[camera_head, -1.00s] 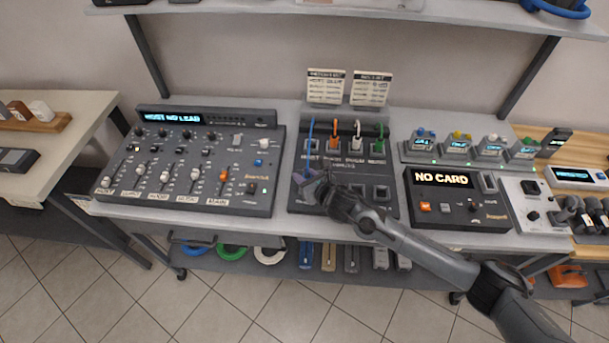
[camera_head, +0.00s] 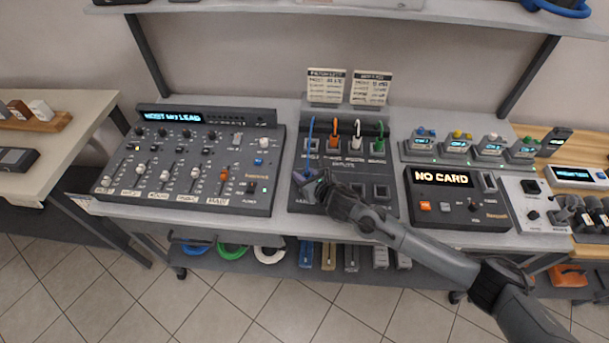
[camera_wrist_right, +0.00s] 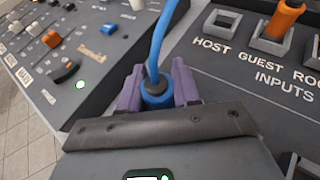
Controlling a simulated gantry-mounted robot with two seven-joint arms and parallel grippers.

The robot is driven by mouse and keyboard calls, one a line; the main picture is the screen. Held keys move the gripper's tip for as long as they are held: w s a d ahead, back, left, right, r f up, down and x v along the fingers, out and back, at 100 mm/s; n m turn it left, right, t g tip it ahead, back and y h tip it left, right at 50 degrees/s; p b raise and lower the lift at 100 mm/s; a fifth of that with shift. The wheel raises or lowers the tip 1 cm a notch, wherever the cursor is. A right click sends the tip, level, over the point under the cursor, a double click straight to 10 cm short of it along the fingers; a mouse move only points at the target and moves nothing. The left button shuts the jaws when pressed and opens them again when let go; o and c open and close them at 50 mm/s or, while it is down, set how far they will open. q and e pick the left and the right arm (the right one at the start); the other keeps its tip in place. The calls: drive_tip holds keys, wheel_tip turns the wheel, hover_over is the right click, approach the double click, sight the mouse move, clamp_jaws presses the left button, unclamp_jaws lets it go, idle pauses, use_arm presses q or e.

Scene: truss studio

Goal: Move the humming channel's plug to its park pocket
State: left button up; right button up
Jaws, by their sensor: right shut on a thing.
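My right gripper (camera_head: 308,183) is low over the left front of the dark inputs box (camera_head: 345,208). In the wrist view its purple fingers (camera_wrist_right: 158,88) are shut on the blue plug (camera_wrist_right: 157,94), with the blue cable (camera_wrist_right: 160,45) rising from it. The HOST socket (camera_wrist_right: 224,20) is empty. Orange (camera_head: 334,143), white (camera_head: 355,145) and green (camera_head: 378,146) plugs stand in the other back sockets. Square pockets (camera_head: 358,190) line the box's front; my gripper hides the leftmost one. I cannot tell whether the blue plug is in it. My left gripper is not in view.
A mixer (camera_head: 185,165) with a lit display stands close on the left. A "NO CARD" recorder (camera_head: 455,200) is on the right. Two printed cards (camera_head: 326,87) stand behind the box. Coiled cables (camera_head: 232,252) lie on the shelf below.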

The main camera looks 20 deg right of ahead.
drive_tip(key=shift+f+b, duration=0.5)
drive_tip(key=shift+f, duration=0.15)
drive_tip(key=o, duration=0.7)
drive_tip(key=shift+o, duration=0.2)
drive_tip(key=shift+p+v, duration=0.75)
drive_tip(key=p+v, duration=0.4)
drive_tip(key=v, duration=0.1)
drive_tip(key=shift+s+d+r, duration=0.1)
drive_tip(key=shift+s+r, duration=0.05)
drive_tip(key=shift+p+v, duration=1.15)
drive_tip(key=shift+v, duration=0.4)
drive_tip(key=shift+s+r, duration=0.1)
drive_tip(key=shift+s, duration=0.4)
